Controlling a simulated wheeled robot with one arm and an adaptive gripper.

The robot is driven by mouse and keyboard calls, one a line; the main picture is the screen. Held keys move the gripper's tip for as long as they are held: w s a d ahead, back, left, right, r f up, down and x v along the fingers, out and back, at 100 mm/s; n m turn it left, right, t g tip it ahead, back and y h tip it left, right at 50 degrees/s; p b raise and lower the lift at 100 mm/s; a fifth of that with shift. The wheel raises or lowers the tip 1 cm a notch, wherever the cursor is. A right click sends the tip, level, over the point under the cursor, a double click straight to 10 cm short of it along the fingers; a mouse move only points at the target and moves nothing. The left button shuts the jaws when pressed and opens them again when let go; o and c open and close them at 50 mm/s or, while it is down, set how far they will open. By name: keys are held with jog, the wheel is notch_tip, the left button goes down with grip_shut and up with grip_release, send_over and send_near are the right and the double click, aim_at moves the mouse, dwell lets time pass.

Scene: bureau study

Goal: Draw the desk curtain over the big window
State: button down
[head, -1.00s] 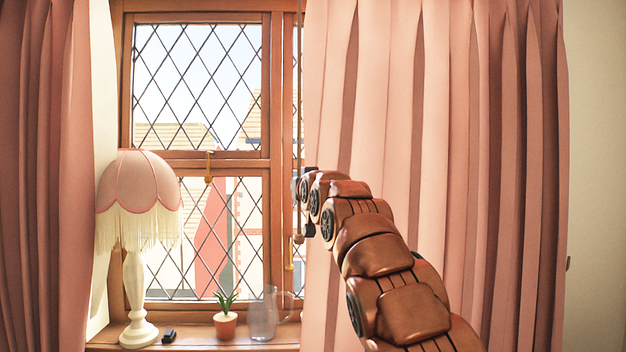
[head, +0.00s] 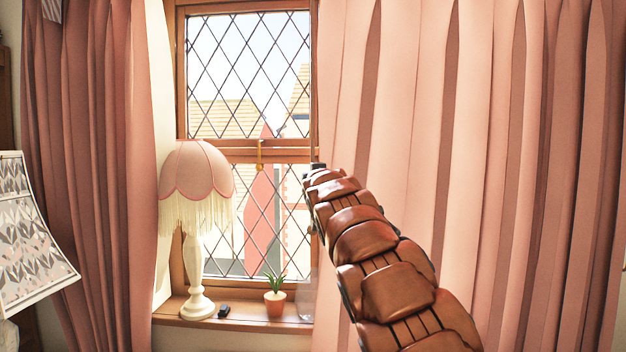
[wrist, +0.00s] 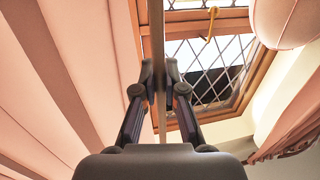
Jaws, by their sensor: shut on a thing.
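The big window (head: 249,85) has diamond leaded panes in a wooden frame. A pink right-hand curtain (head: 420,130) covers the window's right part, its free edge near the middle of the head view. My gripper (head: 317,168) is at that edge, partly hidden behind my arm. In the wrist view my gripper (wrist: 160,82) is shut on a thin brown draw rod (wrist: 157,35), which runs up between the fingers. The same right-hand curtain (wrist: 60,75) fills the left of the wrist view. A left-hand pink curtain (head: 85,150) hangs gathered left of the window.
A fringed lamp (head: 197,175) stands on the left of the window sill (head: 180,321). A small black object (head: 224,310) and a potted plant (head: 275,300) are beside it. A glass jug (head: 307,300) is partly covered by the curtain. A patterned sheet (head: 30,235) is at far left.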

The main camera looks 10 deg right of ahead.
jog(key=c, duration=1.2)
grip_release()
jog(key=shift+s, duration=0.1)
jog(key=shift+s+d, duration=0.1)
jog(key=shift+s, duration=5.8)
